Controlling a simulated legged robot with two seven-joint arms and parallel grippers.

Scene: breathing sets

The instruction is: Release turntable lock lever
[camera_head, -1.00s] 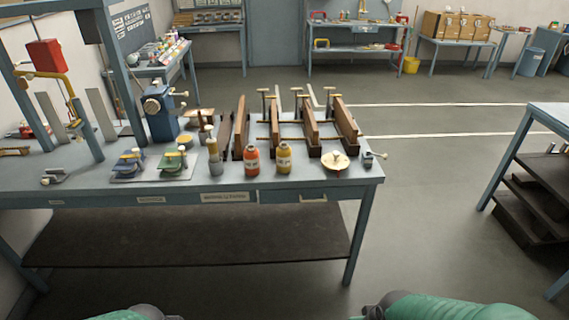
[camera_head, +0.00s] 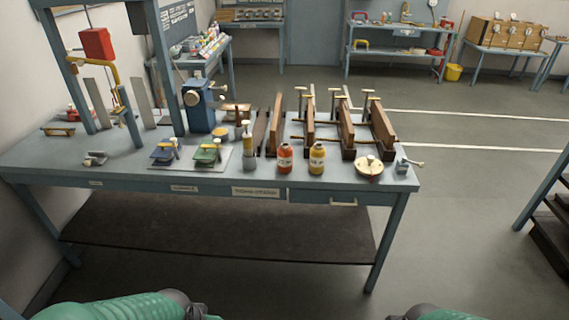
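A round cream disc (camera_head: 369,168), which looks like the turntable, lies near the front right corner of the blue-grey workbench (camera_head: 300,178). Just right of it, at the bench corner, is a small grey metal fitting (camera_head: 402,165) with a thin lever that ends in a pale knob. Whether this lever is the turntable lock is too small to tell. My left gripper (camera_head: 205,313) shows only partly at the bottom edge, below and in front of the bench. My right gripper (camera_head: 396,317) barely shows at the bottom edge. Both are well short of the bench; their fingers are cut off.
A red-orange bottle (camera_head: 285,160) and a yellow bottle (camera_head: 317,160) stand left of the disc. Wooden clamps (camera_head: 383,127) stand behind it. A blue vise-like device (camera_head: 198,105) stands farther left. A dark lower shelf (camera_head: 220,232) runs under the bench.

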